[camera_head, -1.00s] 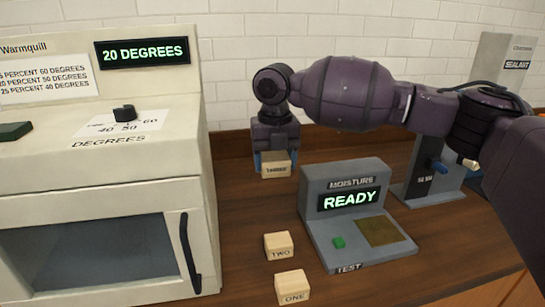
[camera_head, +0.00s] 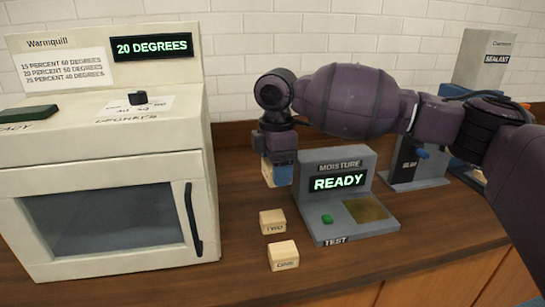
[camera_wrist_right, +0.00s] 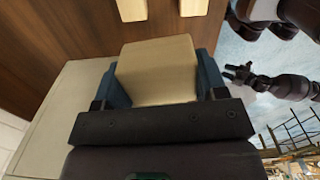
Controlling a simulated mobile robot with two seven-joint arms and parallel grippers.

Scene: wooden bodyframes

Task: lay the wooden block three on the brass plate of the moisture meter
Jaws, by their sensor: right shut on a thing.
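My right gripper (camera_head: 279,172) is shut on a wooden block, block three (camera_head: 267,173), which it holds in the air left of the moisture meter (camera_head: 340,211). In the right wrist view the pale block (camera_wrist_right: 157,72) sits between the blue fingers; its label does not show. The meter's display reads READY. Its brass plate (camera_head: 366,210) is bare, right of the green TEST button (camera_head: 327,219). A dark jointed arm, probably my left with its gripper (camera_wrist_right: 238,73), shows small in the right wrist view; its jaws are unclear.
Blocks TWO (camera_head: 272,222) and ONE (camera_head: 283,256) stand on the wooden counter (camera_head: 240,278), left of the meter. The white Warmquill oven (camera_head: 120,160) is at the left. A glue dispenser (camera_head: 418,168) and sealant dispenser (camera_head: 485,65) stand at the right.

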